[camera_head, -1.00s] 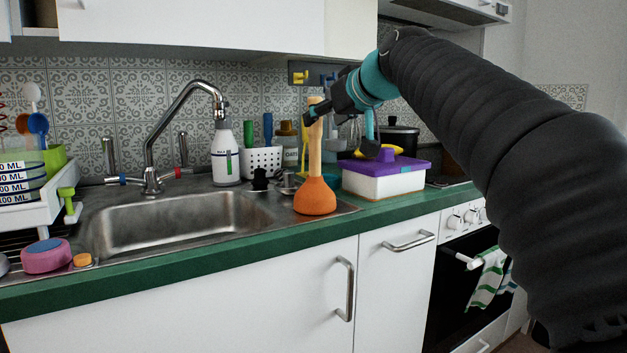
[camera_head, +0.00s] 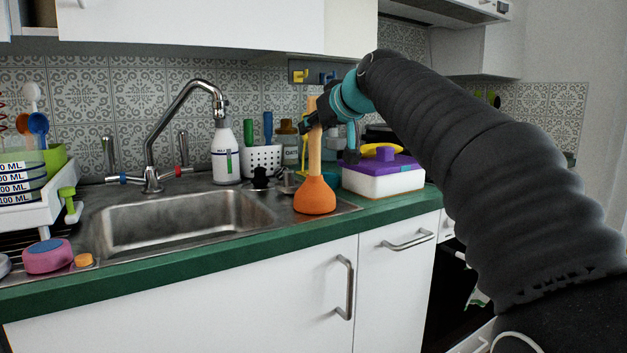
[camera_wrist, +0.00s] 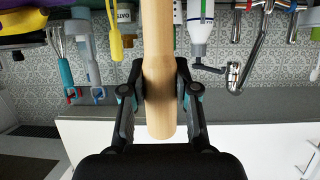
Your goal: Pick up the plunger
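The plunger has an orange rubber cup (camera_head: 314,196) and a pale wooden handle (camera_head: 315,155). It stands upright on the right rim of the sink. My gripper (camera_head: 315,121) is at the upper part of the handle. In the wrist view the handle (camera_wrist: 159,95) runs between the two fingers of my gripper (camera_wrist: 161,88). A finger pad lies against each side of the handle, with no clear gap. The handle's end sticks out toward the wrist camera. The cup is out of the wrist view.
A white box with a purple lid (camera_head: 382,178) stands close right of the plunger. A white utensil holder (camera_head: 262,160) and a spray bottle (camera_head: 225,155) stand behind the sink. The steel basin (camera_head: 180,222) is empty. A wall cabinet (camera_head: 190,25) hangs above.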

